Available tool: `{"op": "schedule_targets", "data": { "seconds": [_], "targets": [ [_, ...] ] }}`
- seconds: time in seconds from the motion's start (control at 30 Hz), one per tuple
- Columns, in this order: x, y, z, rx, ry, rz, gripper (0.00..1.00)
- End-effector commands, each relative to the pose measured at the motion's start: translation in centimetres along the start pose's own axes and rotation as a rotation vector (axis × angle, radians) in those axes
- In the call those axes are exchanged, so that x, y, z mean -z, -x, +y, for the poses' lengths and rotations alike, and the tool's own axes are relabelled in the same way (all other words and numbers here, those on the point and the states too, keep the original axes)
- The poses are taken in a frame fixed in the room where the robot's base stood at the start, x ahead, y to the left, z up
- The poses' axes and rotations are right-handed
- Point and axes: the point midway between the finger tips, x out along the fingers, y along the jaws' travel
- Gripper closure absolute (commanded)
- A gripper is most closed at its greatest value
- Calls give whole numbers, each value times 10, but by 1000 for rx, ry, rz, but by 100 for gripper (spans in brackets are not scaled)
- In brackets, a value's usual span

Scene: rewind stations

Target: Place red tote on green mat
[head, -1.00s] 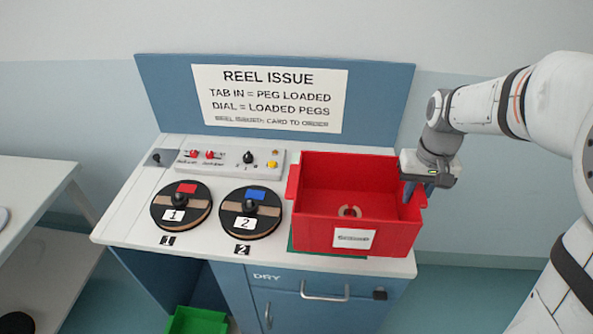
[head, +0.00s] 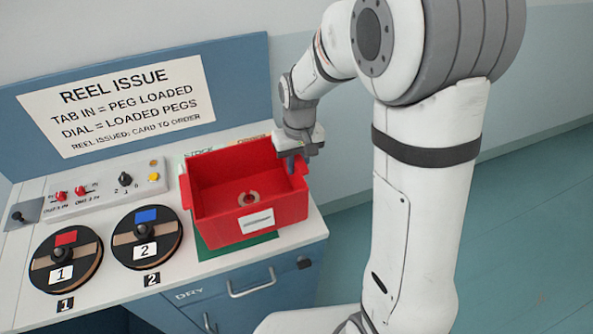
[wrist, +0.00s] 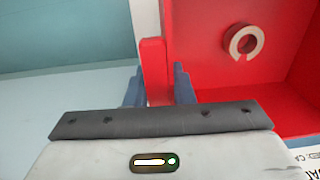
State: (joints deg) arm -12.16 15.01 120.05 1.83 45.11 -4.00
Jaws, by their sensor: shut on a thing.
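The red tote (head: 220,228) stands upright at the right part of the counter, over the green mat (head: 236,251). Strips of the mat show along its left and front sides; the tote hides the rest. A pale C-shaped piece (head: 249,198) lies inside the tote, and a white label is on its front wall. My gripper (head: 292,164) is at the tote's right end. In the wrist view my gripper's fingers (wrist: 158,85) are on both sides of the tote's red handle tab (wrist: 154,62). I cannot tell whether the tote's base touches the mat.
Reel 1 (head: 64,262) and reel 2 (head: 147,240) sit left of the tote. A control panel (head: 105,190) with switches is behind them, and a blue backboard with a sign (head: 118,105) stands at the rear. Open floor lies to the right of the counter.

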Motion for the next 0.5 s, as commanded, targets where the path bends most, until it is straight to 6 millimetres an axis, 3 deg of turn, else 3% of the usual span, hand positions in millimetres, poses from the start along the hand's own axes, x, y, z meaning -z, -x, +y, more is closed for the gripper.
{"op": "schedule_targets", "data": {
  "seconds": [0.3,0.5],
  "targets": [
    [0,-35,1,1,-3,1,100],
    [0,-38,2,0,-3,2,100]
  ]
}}
